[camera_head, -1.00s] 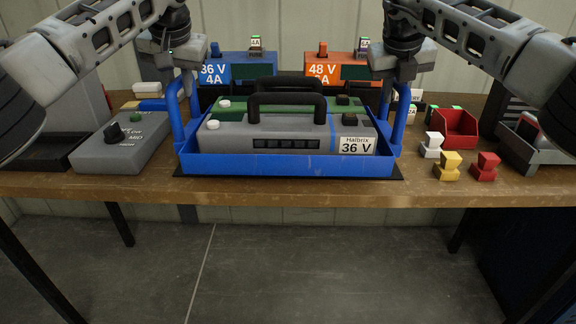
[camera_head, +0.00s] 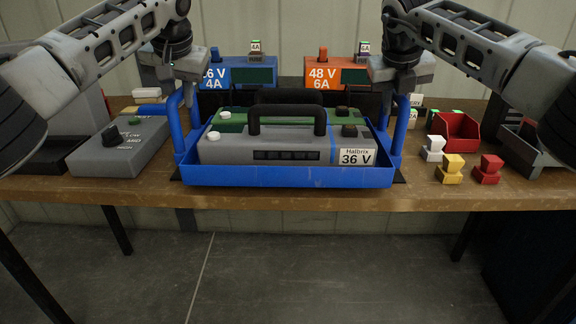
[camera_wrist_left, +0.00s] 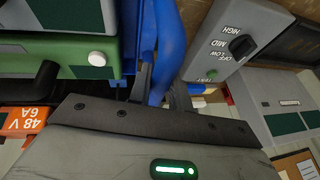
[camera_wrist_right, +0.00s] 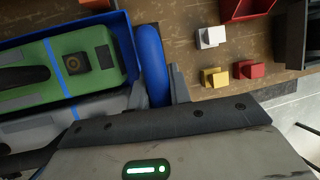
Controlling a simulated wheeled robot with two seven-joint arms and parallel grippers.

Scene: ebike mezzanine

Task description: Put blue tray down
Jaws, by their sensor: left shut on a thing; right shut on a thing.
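The blue tray (camera_head: 290,175) is at the middle front of the wooden bench and has a tall handle at each side. It carries a grey battery case (camera_head: 225,150) labelled Halbrix 36 V in front of a green one (camera_head: 232,124). My left gripper (camera_head: 184,88) is shut on the tray's left handle, and the left wrist view shows its fingers (camera_wrist_left: 163,88) around the blue bar. My right gripper (camera_head: 398,88) is shut on the right handle, also seen in the right wrist view (camera_wrist_right: 160,85). Whether the tray's underside touches the bench or dark mat cannot be told.
A grey dial box (camera_head: 118,148) stands left of the tray. White, yellow (camera_head: 451,168) and red blocks and a red bin (camera_head: 457,132) are to the right. Blue (camera_head: 240,72) and orange (camera_head: 335,72) chargers stand behind. A dark mat edge shows beside the tray.

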